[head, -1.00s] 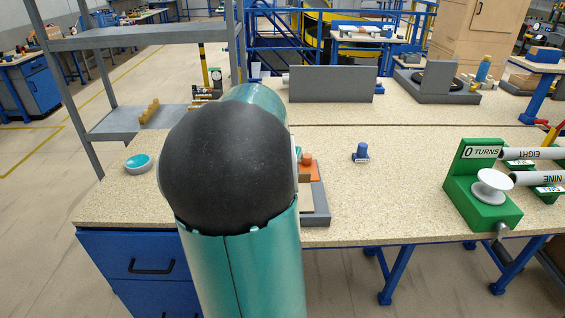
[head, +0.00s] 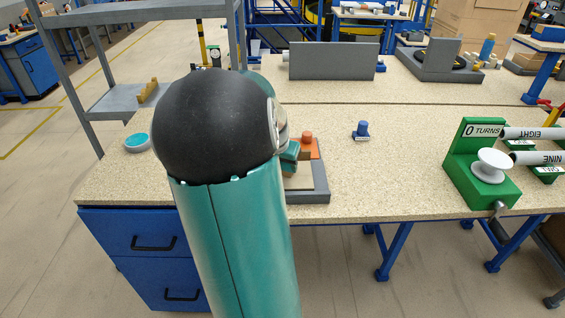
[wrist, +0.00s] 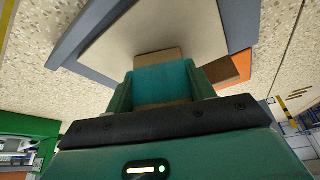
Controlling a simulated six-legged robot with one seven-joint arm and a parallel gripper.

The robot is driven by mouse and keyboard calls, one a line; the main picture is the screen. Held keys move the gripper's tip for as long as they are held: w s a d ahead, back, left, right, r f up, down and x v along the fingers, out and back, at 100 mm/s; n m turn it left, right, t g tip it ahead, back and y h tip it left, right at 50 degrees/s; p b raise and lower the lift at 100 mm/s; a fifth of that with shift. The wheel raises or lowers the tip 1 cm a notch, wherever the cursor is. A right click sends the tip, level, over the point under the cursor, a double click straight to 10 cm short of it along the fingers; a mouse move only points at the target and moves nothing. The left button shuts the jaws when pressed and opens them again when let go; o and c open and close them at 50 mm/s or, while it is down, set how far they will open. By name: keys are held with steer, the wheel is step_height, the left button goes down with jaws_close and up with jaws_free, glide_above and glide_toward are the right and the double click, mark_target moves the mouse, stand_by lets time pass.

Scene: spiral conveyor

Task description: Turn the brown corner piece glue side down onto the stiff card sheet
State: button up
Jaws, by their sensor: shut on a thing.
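In the wrist view my gripper (wrist: 162,84) is shut on the brown corner piece (wrist: 159,56), which sits between the two fingers. A teal band crosses the piece; I cannot tell whether it is the glue side. The pale stiff card sheet (wrist: 110,48) lies on a grey base just beyond the fingers, behind the piece. I cannot tell whether the piece touches it. In the head view my arm hides most of the gripper; a teal part (head: 290,156) shows over the base, and a strip of the card sheet (head: 300,183) shows.
A blue knobbed piece (head: 361,130) stands to the right. A green crank stand (head: 478,180) is farther right. A teal-topped round dish (head: 136,141) lies left. Bench between is clear.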

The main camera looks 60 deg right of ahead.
steer(key=shift+f, duration=0.1)
steer(key=o, duration=1.5)
steer(key=shift+c, duration=0.2)
steer(key=v, duration=1.3)
steer(key=shift+r, duration=0.35)
steer(key=shift+a, duration=0.1)
